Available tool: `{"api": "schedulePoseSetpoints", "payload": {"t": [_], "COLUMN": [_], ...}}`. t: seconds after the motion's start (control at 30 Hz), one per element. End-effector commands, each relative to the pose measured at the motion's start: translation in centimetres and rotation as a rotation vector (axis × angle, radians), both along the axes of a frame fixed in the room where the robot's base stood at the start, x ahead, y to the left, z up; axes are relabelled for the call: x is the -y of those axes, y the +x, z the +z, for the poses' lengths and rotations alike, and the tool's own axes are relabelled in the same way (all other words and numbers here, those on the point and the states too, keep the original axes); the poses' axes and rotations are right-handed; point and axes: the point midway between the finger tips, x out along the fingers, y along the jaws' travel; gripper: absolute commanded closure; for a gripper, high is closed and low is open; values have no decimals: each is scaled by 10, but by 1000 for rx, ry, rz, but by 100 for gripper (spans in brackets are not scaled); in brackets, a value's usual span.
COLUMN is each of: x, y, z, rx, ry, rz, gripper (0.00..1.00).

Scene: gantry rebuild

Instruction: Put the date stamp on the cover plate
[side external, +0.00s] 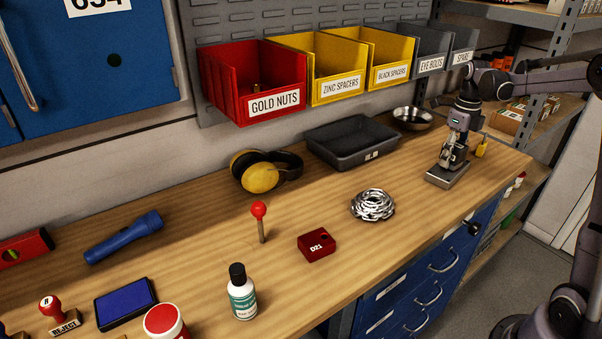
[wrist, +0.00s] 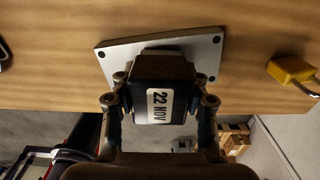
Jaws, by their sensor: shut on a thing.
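The date stamp (wrist: 140,98), a dark block with a white "22 NOV" label, is between the fingers of my gripper (wrist: 163,102) in the wrist view. My gripper (side external: 455,143) is shut on it at the right end of the bench. The cover plate (wrist: 207,48) is a flat grey plate with dark corner holes, directly beyond the stamp. In the side view the cover plate (side external: 440,179) lies on the bench, with the stamp (side external: 452,160) upright over it. The stamp's lower end seems at or very near the plate; I cannot tell whether they touch.
A yellow padlock-like item (wrist: 290,70) lies close right of the plate. A metal bowl (side external: 412,118) and grey tray (side external: 352,140) stand behind. A coiled chain (side external: 372,205) and red D21 block (side external: 317,246) are to the left. The bench's front edge is near the plate.

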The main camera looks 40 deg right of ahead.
Motion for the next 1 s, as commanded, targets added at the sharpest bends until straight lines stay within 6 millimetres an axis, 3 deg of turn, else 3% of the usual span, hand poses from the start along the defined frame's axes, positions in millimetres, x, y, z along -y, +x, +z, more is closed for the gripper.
{"api": "schedulePoseSetpoints", "payload": {"t": [0.2,0.23,0.3,0.7,1.0], "x": [0,0,0,0,0], "y": [0,0,0,0,0], "z": [-3,-3,-3,2,48], "rx": [0,0,0,0,0], "ry": [0,0,0,0,0], "rz": [0,0,0,0,0], "gripper": [88,46,32,32,32]}}
